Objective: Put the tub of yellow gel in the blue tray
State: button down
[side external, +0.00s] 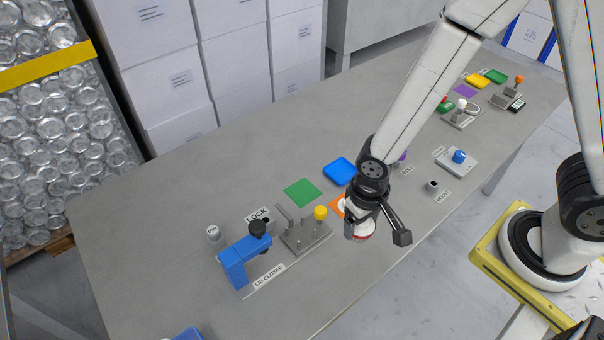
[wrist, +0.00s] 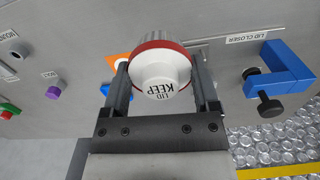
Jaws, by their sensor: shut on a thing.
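My gripper (side external: 358,228) is shut on a white round piece with a red rim (wrist: 160,72), between its two fingers in the wrist view. Its face reads "KEEP LID". It also shows below the wrist in the side view (side external: 362,234), above the bench's near edge. I cannot see any gel, so I cannot tell whether this is the tub of yellow gel. A flat blue square (side external: 340,171), which may be the blue tray, lies behind and left of my gripper. Another blue object (side external: 188,334) is cut off at the bottom edge.
A green square (side external: 302,193) lies flat behind the stand. A box with a blue knob (side external: 457,160) is to the right. The bench's back left is clear.

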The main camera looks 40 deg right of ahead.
jog(key=shift+w+d, duration=0.5)
jog(key=w+d+f, duration=0.1)
jog(key=w+d, duration=0.3)
jog(key=d, duration=0.4)
jog(key=w+d, duration=0.4)
jog(key=d, duration=0.5)
send_near(341, 172)
jog(key=shift+s+f+n, duration=0.4)
jog(key=shift+s+f, duration=0.15)
jog(key=shift+s, duration=0.2)
jog(key=shift+w+f, duration=0.5)
jog(key=shift+f, duration=0.05)
jog(key=shift+f, duration=0.1)
jog(key=shift+w+f, duration=0.25)
jog(key=shift+f, duration=1.5)
